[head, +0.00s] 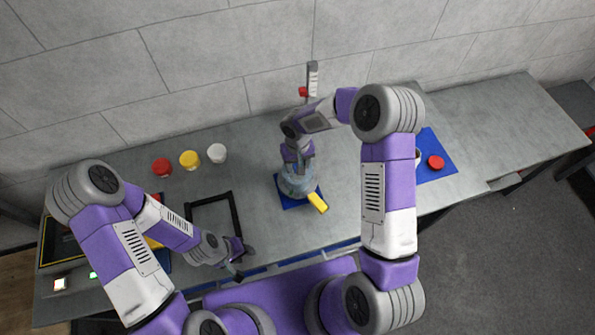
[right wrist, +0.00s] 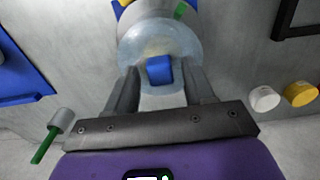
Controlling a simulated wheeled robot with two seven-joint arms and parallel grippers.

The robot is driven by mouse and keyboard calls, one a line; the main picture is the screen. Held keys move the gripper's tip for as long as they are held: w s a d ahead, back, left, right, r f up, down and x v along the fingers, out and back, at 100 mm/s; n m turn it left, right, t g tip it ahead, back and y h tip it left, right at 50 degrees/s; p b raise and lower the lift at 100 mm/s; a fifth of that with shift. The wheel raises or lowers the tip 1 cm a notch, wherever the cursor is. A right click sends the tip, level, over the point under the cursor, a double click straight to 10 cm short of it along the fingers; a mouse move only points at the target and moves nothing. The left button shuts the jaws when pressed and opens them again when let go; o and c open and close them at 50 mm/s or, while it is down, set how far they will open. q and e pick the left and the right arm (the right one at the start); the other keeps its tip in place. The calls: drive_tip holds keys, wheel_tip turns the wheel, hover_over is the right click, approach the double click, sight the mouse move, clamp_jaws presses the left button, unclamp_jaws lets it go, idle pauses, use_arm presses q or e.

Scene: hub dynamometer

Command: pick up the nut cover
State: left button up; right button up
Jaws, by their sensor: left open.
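A pale, see-through round piece with a blue block (right wrist: 160,70) on it, likely the nut cover, shows in the right wrist view. It sits on a hub device (head: 297,183) on the bench in the head view. My right gripper (right wrist: 162,88) is over it, with its fingers on either side of the blue block and a visible gap at each side. In the head view my right gripper (head: 298,155) partly hides the top of the device. My left gripper (head: 241,265) is open and empty near the bench's front edge.
Red (head: 162,167), yellow (head: 189,159) and white (head: 217,153) caps stand at the back left. A black frame (head: 236,213) lies left of the device. A blue mat (head: 433,148) with a red piece (head: 436,162) is to the right. An upright post (head: 313,75) stands behind.

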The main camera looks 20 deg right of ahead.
clamp_jaws()
